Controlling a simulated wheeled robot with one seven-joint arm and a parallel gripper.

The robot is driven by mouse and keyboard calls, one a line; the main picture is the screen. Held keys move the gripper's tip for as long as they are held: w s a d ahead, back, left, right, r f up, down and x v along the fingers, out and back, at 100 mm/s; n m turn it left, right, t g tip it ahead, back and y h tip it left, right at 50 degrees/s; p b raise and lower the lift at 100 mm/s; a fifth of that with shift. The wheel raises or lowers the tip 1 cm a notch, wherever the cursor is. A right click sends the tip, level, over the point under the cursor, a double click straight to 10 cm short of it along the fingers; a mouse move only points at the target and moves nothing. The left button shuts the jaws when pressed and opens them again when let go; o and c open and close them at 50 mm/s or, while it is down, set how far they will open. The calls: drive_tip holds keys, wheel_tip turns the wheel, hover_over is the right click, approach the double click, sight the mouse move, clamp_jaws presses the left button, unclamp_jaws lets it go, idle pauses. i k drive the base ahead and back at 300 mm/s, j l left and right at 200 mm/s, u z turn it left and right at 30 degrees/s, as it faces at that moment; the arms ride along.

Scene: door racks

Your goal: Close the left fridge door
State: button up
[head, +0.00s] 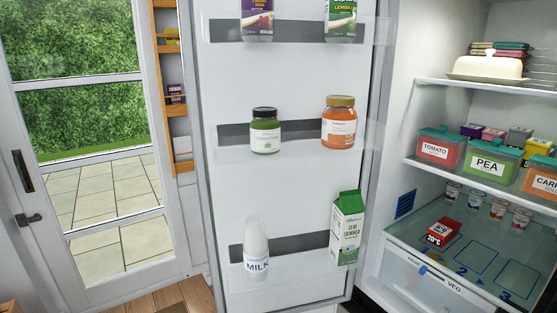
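The left fridge door (290,183) stands open in the middle of the head view, with its white inner face towards me. Its door racks hold two bottles on the top rack, a green jar (265,131) and an orange jar (339,123) on the middle rack, and a milk bottle (256,250) and a green-topped carton (347,228) on the bottom rack. The open fridge interior (425,130) shows to the right of the door. The door's outer face and handle are hidden. My gripper is not in view.
A glass door (95,160) with a dark handle stands at the left, beside a narrow wooden wall rack (173,98). Inside the fridge, labelled tubs (490,165) fill a shelf above small cups and a red box (443,233). A little wooden floor (190,294) shows at the bottom.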

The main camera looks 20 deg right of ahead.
sight(294, 189)
drive_tip(key=i+j+z, duration=0.25)
drive_tip(key=j+z, duration=0.25)
drive_tip(key=i+j+z, duration=0.1)
drive_tip(key=j+z, duration=0.85)
drive_tip(key=j, duration=0.2)
drive_tip(key=j+z, duration=0.5)
drive_tip(key=j, duration=0.15)
drive_tip(key=i+j+z, duration=0.1)
drive_tip(key=j+z, duration=0.55)
drive_tip(key=j, duration=0.25)
drive_tip(key=j+z, duration=0.35)
drive_tip(key=j, duration=0.15)
drive_tip(key=k+l+u, duration=0.1)
drive_tip(key=u, duration=2.5)
